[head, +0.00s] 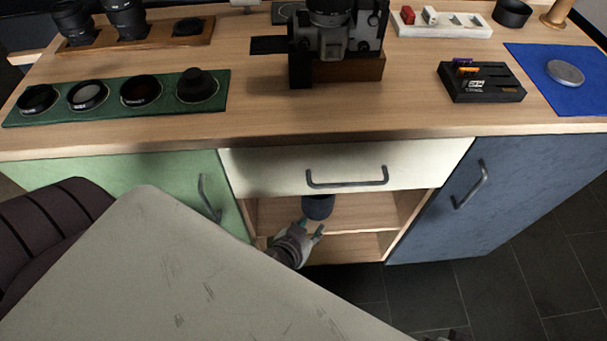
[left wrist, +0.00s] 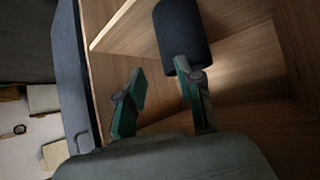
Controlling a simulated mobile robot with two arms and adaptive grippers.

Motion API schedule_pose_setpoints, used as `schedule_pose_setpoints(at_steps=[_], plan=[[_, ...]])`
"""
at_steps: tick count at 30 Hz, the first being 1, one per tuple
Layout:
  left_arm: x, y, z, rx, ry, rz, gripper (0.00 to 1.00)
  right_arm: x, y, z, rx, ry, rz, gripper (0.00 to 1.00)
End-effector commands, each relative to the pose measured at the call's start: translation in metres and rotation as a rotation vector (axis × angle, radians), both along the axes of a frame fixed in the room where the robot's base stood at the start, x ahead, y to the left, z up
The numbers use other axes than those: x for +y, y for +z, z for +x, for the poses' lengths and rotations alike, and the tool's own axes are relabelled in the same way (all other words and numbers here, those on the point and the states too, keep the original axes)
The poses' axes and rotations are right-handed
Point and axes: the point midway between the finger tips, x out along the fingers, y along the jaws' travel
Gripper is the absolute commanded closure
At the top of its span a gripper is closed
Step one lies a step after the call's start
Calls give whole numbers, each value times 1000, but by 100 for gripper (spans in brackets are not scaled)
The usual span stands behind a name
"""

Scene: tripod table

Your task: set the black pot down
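A dark, near-black cylindrical pot (head: 318,208) stands on the shelf inside the open compartment under the white drawer. It also shows in the left wrist view (left wrist: 181,30), at the tip of one finger. My left gripper (head: 312,227) is in front of the compartment, just before the pot. In the left wrist view its two fingers (left wrist: 165,80) are apart with nothing between them. The pot lies beyond the right-hand finger, which overlaps it; I cannot tell whether they touch.
The white drawer (head: 340,165) above the compartment is closed. A green door (head: 130,185) and a blue door (head: 500,200) flank it. The tabletop holds a green lens mat (head: 115,112), a camera (head: 330,40), a black box (head: 480,88) and another black round container (head: 511,14).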

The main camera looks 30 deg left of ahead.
Motion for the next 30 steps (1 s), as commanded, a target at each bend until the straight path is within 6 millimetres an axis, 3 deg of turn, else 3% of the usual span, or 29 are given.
schedule_pose_setpoints(at_steps=[3,7,30], plan=[[0,0,-17,2,0,3,64,0,-6,0,5,1,0,60],[-1,0,-26,1,1,1,64,0,-10,0,6,1,0,60],[-1,0,-27,-1,1,1,64,0,-11,0,6,1,0,60]])
